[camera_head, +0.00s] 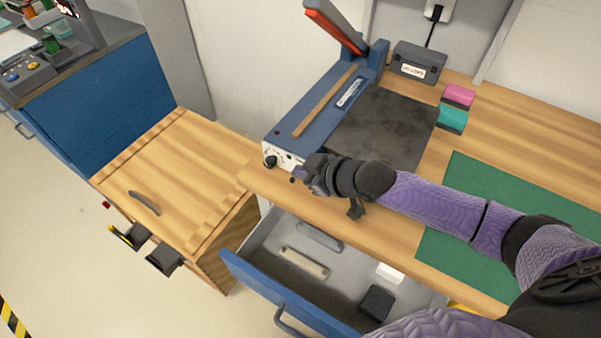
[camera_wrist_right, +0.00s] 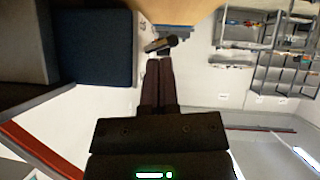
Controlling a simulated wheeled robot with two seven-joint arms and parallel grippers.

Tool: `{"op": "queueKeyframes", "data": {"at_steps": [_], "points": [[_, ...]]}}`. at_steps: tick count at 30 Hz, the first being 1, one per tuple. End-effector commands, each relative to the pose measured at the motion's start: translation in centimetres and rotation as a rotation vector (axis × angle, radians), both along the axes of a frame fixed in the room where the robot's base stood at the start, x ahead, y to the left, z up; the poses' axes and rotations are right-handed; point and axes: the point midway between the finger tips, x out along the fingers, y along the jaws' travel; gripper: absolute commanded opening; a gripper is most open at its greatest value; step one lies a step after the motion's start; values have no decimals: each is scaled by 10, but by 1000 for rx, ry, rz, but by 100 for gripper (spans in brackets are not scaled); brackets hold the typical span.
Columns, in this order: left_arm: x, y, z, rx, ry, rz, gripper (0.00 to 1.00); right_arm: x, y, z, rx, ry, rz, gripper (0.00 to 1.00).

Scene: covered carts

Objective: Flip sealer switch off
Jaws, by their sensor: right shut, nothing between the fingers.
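The sealer (camera_head: 318,112) is a long blue machine on the wooden bench, with its red-edged sealing arm (camera_head: 333,28) raised. Its white front panel (camera_head: 284,159) has a black knob (camera_head: 270,161) at the left end. The switch cannot be made out; my right gripper and wrist cover the panel's right part. My right gripper (camera_head: 301,176) is shut and empty, close in front of the panel; I cannot tell whether it touches. In the right wrist view its two fingers (camera_wrist_right: 158,82) lie together, with a small dark part (camera_wrist_right: 160,43) just beyond their tips. My left gripper is not in view.
An open drawer (camera_head: 270,283) below the bench holds several small items. A dark mat (camera_head: 384,127) lies beside the sealer, and a green mat (camera_head: 470,180) lies to the right. A grey power box (camera_head: 419,63) stands behind. A wooden cart (camera_head: 170,180) stands at left.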

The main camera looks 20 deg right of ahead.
Motion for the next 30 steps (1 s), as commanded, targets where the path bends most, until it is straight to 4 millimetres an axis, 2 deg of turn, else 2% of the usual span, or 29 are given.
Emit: {"op": "queueKeyframes", "data": {"at_steps": [5, 8, 14, 16, 24, 30], "points": [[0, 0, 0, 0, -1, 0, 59, 0, 0, 0, 1, 0, -1, 0], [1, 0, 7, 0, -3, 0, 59, -1, 1, 7, 1, 0, 0, 0], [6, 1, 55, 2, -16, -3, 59, -3, 4, 50, 2, -2, -3, 0], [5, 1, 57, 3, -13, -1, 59, -18, -3, 51, -2, 2, -3, 0], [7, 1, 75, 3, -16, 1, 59, -65, -23, 79, -2, 4, -1, 0], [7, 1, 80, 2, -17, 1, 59, -81, -30, 87, -1, 2, -3, 0]]}}
